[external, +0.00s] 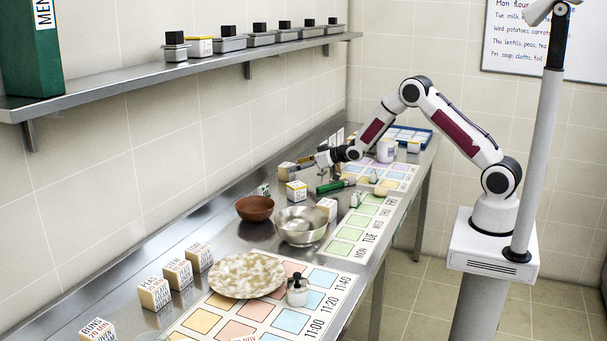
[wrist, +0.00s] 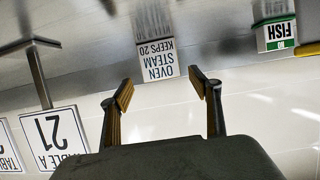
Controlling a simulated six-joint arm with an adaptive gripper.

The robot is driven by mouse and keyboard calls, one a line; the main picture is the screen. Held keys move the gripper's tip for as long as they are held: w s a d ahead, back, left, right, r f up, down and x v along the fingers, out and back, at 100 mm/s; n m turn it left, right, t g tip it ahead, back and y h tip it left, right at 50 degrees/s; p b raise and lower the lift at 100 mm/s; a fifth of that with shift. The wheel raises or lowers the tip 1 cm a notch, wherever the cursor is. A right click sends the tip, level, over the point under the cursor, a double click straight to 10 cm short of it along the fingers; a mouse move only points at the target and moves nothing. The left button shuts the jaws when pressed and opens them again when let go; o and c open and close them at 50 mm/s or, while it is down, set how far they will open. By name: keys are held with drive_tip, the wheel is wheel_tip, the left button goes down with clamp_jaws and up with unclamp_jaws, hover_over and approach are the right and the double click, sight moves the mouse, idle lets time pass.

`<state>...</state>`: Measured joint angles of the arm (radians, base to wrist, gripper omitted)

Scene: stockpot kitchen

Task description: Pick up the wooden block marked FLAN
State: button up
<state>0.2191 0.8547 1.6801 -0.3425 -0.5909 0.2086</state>
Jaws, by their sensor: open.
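I cannot read FLAN on any block in either view. My gripper (external: 325,160) is over the far part of the steel counter in the external view. In the wrist view my gripper (wrist: 167,90) is open, its two fingers apart with nothing between them. Ahead of the fingertips, upside down in the wrist view, is a block face reading OVEN STEAM KEEPS 20 (wrist: 158,60). A block marked FISH (wrist: 277,33) with a green band is at the upper right there.
A brown bowl (external: 254,208), a steel bowl (external: 301,225) and a speckled plate (external: 246,274) stand on the counter. Several lettered wooden blocks (external: 154,293) are at the near left. A wall shelf (external: 130,82) runs above.

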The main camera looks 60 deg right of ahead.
sight(287, 165)
drive_tip(key=shift+w, duration=0.15)
drive_tip(key=shift+r+x, duration=0.2)
drive_tip(key=shift+x, duration=2.35)
drive_tip(key=shift+a, duration=0.15)
drive_tip(key=c, duration=1.3)
